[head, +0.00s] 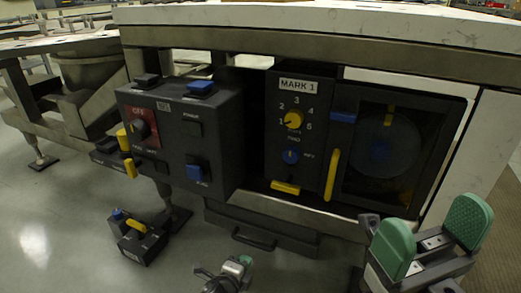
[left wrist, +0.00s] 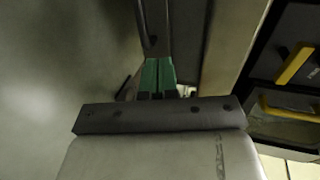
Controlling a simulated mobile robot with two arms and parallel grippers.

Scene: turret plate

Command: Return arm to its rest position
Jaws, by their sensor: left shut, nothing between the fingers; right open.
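My left gripper (head: 243,263) is low at the bottom centre of the head view, in front of the bench and touching nothing that I can see. In the left wrist view its green fingers (left wrist: 157,76) are together and empty. My right gripper (head: 432,228) is at the lower right, its two green pads wide apart with nothing between them. It is in front of the bench's right part, below the dark windowed door (head: 425,125). A round plate (head: 385,150) with a blue centre shows behind the window.
The MARK 1 panel (head: 298,85) has a yellow dial (head: 293,120) and a blue knob. Left of it, a dark control box (head: 218,125) juts out. A small box (head: 137,240) with blue and yellow parts is low at left. Grey floor (head: 60,220) is open at left.

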